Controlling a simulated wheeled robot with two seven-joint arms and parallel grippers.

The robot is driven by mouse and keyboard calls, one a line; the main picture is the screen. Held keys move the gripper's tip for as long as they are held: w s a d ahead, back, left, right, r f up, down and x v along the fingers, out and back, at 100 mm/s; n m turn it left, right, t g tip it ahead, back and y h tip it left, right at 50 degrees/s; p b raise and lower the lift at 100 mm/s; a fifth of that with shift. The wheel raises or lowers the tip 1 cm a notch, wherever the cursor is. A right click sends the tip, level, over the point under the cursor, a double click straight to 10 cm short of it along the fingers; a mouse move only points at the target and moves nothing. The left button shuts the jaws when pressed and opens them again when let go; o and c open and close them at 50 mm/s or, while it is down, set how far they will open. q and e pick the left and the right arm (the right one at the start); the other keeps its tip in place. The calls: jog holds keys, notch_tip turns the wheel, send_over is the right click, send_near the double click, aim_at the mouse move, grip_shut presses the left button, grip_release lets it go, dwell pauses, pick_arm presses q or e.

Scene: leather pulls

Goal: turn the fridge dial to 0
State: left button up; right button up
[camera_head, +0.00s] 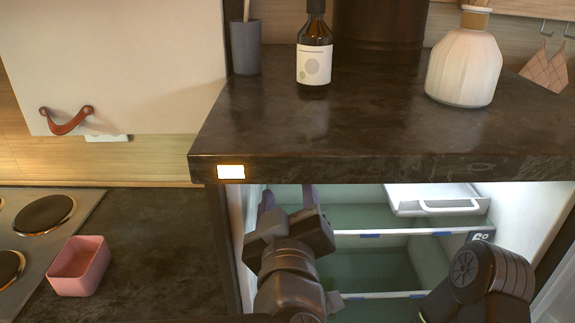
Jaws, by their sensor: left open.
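The open fridge (375,217) is under the dark counter, its pale interior lit. I cannot make out its dial; it may be hidden behind my left gripper or under the counter edge. My left gripper (287,197) is open, its fingers pointing into the fridge by the left inner wall. I see nothing held between the fingers, and cannot tell whether they touch anything. My right arm shows at the lower right in front of the fridge, but its gripper is not in view.
The counter (390,125) overhangs the fridge opening and carries a brown bottle (314,62), a white vase (464,66) and a grey cup (245,47). A white drawer (435,206) is inside the fridge. A pink bowl (79,266) sits beside the hob (40,245) at left.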

pick_arm(q)
jog(key=w+p, duration=0.1)
jog(key=w, duration=0.7)
jog(key=shift+c, duration=0.3)
grip_shut()
